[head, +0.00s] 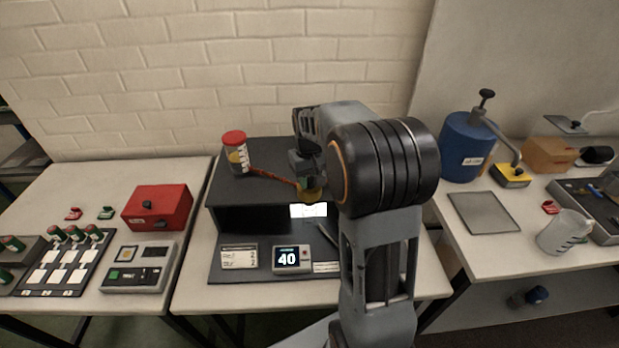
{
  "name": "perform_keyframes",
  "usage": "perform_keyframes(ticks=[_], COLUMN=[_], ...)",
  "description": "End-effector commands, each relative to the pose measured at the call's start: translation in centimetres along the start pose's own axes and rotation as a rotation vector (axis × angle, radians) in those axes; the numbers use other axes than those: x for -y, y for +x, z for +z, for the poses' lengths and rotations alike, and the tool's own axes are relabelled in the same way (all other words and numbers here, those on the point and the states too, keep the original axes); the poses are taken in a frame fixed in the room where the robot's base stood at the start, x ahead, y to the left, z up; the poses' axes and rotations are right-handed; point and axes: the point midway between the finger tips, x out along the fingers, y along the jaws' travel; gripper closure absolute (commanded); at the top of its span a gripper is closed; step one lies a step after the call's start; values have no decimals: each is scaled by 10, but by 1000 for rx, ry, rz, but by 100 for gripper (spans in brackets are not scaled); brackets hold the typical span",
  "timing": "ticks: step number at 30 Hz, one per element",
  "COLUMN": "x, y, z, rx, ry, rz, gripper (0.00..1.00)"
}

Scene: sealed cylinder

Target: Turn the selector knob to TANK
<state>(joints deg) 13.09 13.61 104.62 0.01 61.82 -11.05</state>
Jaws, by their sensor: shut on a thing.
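My gripper (306,172) points down above the front edge of the dark raised shelf (265,185) on the middle table. It is shut on a brass-yellow part (312,196), which shows just below the fingers. I cannot tell whether this part is the selector knob. A white label (308,210) sits directly below it; its text is too small to read. My wrist and arm hide the area to the right, and no TANK marking is readable.
A red-lidded jar (235,150) stands on the shelf, with a reddish braided hose (272,177) running towards my gripper. A display (288,259) reading 40 sits in front. A red box (157,206) is left; a blue tank (463,148) stands right.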

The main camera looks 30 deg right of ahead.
Motion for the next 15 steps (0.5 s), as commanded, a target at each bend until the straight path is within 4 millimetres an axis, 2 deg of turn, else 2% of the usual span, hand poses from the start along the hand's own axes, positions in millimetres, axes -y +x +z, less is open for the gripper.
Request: perform_keyframes(ticks=[6,15], x=[0,0], y=[-1,-1], z=[-1,-1], rx=[-4,-4], ry=[100,160], rz=[1,1], gripper=[92,92])
